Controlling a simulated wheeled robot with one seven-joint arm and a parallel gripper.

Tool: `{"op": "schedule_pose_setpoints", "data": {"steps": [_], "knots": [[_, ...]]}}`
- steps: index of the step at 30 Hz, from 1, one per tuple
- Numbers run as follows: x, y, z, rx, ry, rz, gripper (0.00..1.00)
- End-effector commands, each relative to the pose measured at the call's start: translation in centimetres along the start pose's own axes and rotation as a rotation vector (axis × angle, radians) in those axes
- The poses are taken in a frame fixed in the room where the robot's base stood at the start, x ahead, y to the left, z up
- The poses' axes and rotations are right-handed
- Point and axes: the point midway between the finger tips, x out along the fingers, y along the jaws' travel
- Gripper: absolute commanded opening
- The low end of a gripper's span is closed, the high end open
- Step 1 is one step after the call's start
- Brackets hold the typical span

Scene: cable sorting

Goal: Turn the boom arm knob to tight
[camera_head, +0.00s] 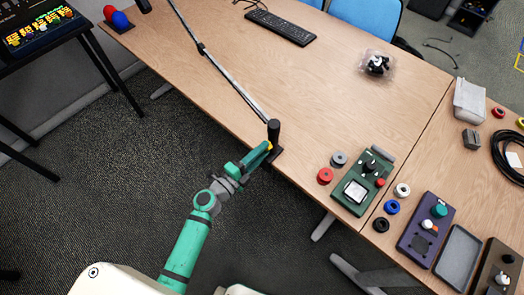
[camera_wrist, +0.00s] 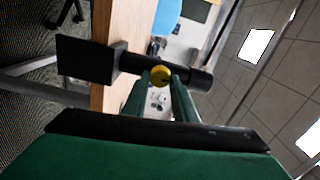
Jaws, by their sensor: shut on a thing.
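The boom arm (camera_head: 232,77) rises from a black clamp post (camera_head: 273,134) at the table's near edge and slants up to the left. Its yellow knob (camera_wrist: 160,75) sits on the black clamp, which lies sideways across the wrist view (camera_wrist: 120,63). My green gripper (camera_head: 263,152) reaches the clamp from the lower left. In the wrist view its two fingers (camera_wrist: 161,88) are shut on the knob, one at each side. The fingers hide part of the knob, and I cannot tell how tight it is.
The wooden table (camera_head: 300,85) is mostly clear around the clamp. A red ring (camera_head: 325,175), a grey ring (camera_head: 339,158) and a green device (camera_head: 362,182) lie to the right. A black keyboard (camera_head: 280,27) and a clear bag (camera_head: 377,65) lie farther back.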

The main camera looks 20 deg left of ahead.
Motion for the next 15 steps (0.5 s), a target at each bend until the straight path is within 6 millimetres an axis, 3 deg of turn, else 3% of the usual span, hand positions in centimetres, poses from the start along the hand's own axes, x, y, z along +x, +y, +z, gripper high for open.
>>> {"op": "schedule_pose_setpoints", "data": {"steps": [15], "knots": [[0.0,0.1,-0.04,0.136,0.001,0.001,0.03]]}}
